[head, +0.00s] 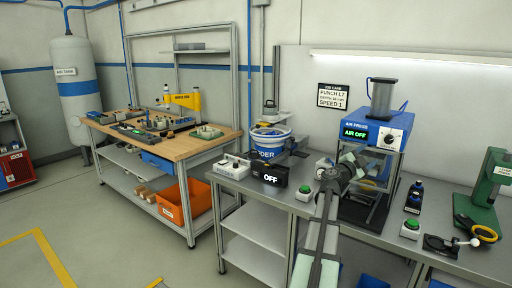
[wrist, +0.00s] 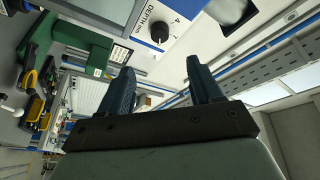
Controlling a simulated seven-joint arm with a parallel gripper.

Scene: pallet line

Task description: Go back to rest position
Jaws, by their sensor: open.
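My gripper (wrist: 160,66) is open in the wrist view, its two dark blue fingers apart with nothing between them. In the head view my arm reaches up from the bottom edge, and its wrist end is in front of the air press (head: 377,130). The gripper's fingers are hard to make out there. In the wrist view the press's depth knob (wrist: 159,32) shows beyond the fingertips.
The grey bench (head: 455,258) holds a feeder bowl (head: 270,143), a black box reading OFF (head: 268,179), green buttons and a green hand press (head: 487,190) at right. A wooden workbench (head: 185,147) stands at left, with an orange crate (head: 184,200) below. Floor in front is open.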

